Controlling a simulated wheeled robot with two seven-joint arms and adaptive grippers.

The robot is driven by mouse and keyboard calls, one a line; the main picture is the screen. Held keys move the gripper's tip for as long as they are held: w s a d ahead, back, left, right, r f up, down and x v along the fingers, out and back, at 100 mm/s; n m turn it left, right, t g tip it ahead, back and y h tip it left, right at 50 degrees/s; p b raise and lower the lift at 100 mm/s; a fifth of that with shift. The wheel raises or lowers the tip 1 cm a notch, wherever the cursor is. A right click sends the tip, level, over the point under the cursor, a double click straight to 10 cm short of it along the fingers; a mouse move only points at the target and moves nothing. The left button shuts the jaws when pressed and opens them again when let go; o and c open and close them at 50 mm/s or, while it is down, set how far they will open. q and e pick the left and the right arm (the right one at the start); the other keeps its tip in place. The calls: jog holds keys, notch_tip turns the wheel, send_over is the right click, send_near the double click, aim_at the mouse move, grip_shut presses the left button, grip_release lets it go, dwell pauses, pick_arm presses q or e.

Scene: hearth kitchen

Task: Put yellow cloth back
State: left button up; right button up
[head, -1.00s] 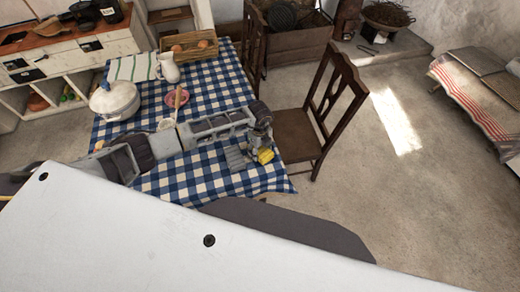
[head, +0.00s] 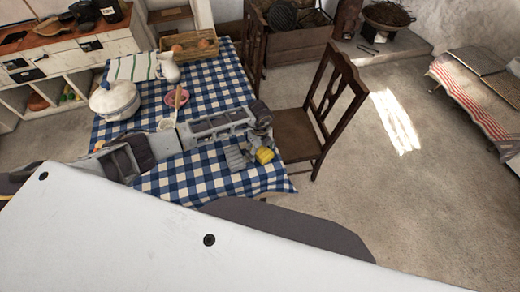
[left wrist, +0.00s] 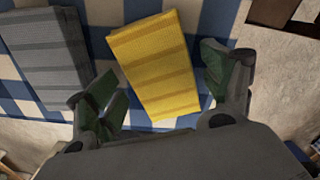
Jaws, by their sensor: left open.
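The yellow cloth (head: 264,155) lies folded near the right front edge of the checked table. In the left wrist view the yellow cloth (left wrist: 156,65) shows darker stripes and lies ahead of and between the fingers. My left gripper (head: 262,141) hangs over the table at the cloth, hiding part of it. In the left wrist view my left gripper (left wrist: 160,90) is open, with a finger on each side of the cloth's near end. I cannot tell whether the fingers touch it. My right gripper is out of view.
A folded grey cloth (left wrist: 45,58) lies just left of the yellow one; it also shows in the head view (head: 236,158). A wooden chair (head: 305,125) stands close at the table's right. A white tureen (head: 115,100), jug (head: 168,68) and wooden tray (head: 190,46) stand farther back.

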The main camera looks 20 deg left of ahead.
aim_at(260, 150)
pick_arm(q)
notch_tip(260, 150, up, 12)
jog(key=b, duration=0.1)
jog(key=shift+b, duration=0.35)
